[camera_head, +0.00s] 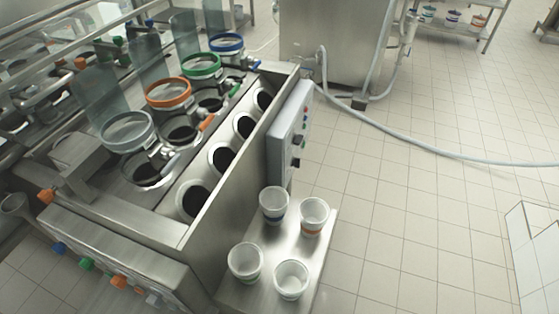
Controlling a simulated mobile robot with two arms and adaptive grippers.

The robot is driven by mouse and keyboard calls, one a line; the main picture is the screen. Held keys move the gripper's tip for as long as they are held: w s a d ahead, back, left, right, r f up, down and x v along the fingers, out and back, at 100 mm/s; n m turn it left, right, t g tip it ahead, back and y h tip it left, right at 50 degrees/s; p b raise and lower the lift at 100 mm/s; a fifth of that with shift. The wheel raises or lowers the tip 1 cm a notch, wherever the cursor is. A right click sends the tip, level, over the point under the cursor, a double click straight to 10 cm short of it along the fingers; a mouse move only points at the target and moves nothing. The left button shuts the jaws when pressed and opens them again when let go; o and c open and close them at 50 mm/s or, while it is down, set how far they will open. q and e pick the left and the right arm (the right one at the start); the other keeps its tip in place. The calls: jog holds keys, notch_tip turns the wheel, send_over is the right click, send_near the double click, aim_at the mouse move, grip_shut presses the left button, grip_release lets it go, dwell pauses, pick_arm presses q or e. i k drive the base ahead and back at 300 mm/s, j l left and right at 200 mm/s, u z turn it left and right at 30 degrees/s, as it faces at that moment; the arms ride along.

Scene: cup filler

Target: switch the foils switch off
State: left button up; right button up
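A grey control box (291,125) is fixed to the right side of the steel filling machine (205,255). I see its face at a steep angle. Small dark knobs or switches (297,140) sit on that face, with another dark one (296,163) near its lower end. No labels can be read, so I cannot tell which is the foils switch or how it is set. Neither of my grippers is in view.
Several white cups (291,279) stand on a steel shelf (262,297) below the control box. Tubes with coloured rings (168,93) stand on the machine.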

aim_at(296, 162)
jog(key=i+l+u, duration=0.1)
jog(key=u, duration=0.3)
jog(key=l+u, duration=0.5)
jog(key=u, duration=0.35)
jog(key=l+u, duration=0.25)
jog(key=u, duration=0.15)
